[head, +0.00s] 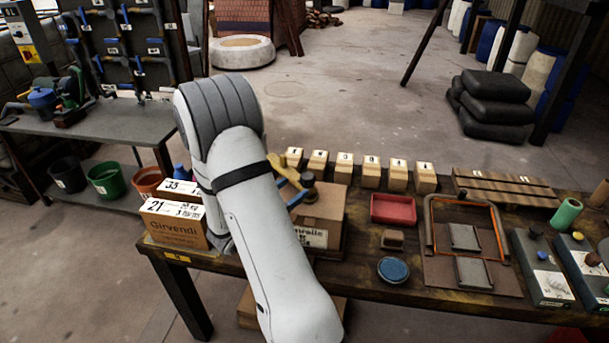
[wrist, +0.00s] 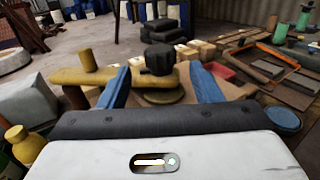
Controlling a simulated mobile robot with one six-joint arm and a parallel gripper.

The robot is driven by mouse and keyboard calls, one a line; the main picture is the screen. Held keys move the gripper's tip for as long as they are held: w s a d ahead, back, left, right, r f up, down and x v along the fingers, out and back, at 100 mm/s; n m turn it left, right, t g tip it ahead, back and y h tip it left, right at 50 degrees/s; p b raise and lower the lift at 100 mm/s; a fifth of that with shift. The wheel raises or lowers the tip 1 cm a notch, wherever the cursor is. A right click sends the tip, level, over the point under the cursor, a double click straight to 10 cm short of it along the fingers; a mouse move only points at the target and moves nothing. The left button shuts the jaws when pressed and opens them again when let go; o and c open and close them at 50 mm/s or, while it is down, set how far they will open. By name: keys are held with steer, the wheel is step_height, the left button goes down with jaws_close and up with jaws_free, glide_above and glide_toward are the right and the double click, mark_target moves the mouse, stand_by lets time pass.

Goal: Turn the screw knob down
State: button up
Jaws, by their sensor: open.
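The screw knob is black and ribbed. In the wrist view the knob (wrist: 158,58) stands upright on a yellow bar (wrist: 95,76), above a round olive disc (wrist: 162,96). In the head view the knob (head: 307,180) shows just right of my arm, above a cardboard box (head: 325,208). My gripper (wrist: 160,72) is open, its two blue fingers apart on the left and right of the knob in the picture. The knob appears just beyond the fingertips; I cannot tell if they touch it. In the head view my arm hides most of the gripper.
Several small numbered wooden blocks (head: 370,175) line the bench behind. A red tray (head: 394,209), a blue round lid (head: 393,270) and an orange-edged frame (head: 430,225) lie to the right. Labelled boxes (head: 172,224) stand left of my arm.

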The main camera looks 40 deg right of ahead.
mark_target(303, 182)
steer(key=d, duration=0.4)
steer(key=w+d+p, duration=0.1)
steer(key=d, duration=0.2)
steer(key=shift+c, duration=0.4)
